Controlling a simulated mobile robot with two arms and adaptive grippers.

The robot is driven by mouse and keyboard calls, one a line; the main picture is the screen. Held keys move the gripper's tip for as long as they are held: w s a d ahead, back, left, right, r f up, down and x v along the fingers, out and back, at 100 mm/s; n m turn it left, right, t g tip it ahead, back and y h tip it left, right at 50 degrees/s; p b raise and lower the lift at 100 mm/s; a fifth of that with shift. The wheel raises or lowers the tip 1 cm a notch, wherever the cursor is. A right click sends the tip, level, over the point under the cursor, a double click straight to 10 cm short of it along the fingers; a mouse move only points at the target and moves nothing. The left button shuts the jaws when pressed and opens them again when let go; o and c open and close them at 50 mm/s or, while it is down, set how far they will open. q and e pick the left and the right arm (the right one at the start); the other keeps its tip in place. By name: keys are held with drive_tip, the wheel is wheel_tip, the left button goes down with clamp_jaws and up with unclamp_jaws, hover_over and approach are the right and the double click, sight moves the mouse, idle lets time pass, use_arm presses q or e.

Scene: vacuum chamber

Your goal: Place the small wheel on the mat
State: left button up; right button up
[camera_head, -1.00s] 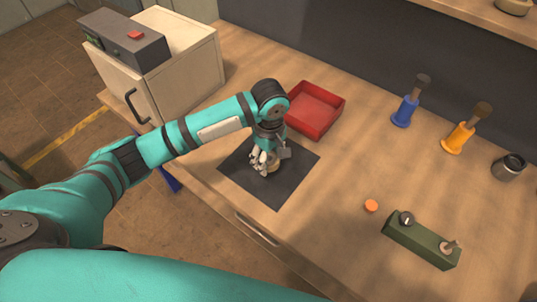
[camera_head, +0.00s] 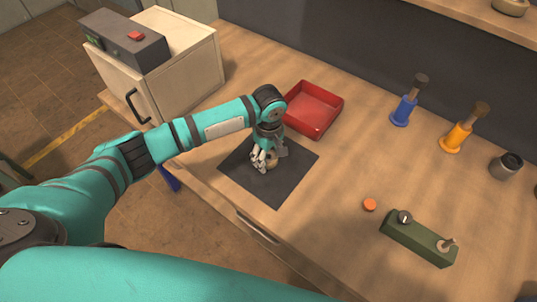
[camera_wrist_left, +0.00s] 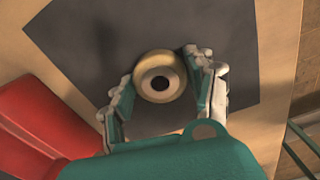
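The small wheel (camera_wrist_left: 159,58) is a brass-coloured disc with a pale hub and a dark centre hole. In the left wrist view it sits between the fingertips of my left gripper (camera_wrist_left: 160,72), which appear to touch it on both sides. In the head view my left gripper (camera_head: 263,163) points down over the black mat (camera_head: 283,187), and the wheel (camera_head: 271,165) is partly hidden by the fingers. The wheel is at or just above the mat's surface; I cannot tell whether it touches. My right gripper is not in view.
A red tray (camera_head: 313,112) stands just behind the mat. A beige cabinet (camera_head: 178,65) is at the left. Blue (camera_head: 402,110) and orange (camera_head: 457,138) handled tools, a dark cup (camera_head: 506,166), an orange disc (camera_head: 369,204) and a green switch box (camera_head: 418,240) are to the right.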

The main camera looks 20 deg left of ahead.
use_arm(q)
drive_tip(key=o, duration=0.3)
wheel_tip(320, 180, up, 12)
drive_tip(key=shift+r, duration=0.15)
idle(0.4)
idle(0.4)
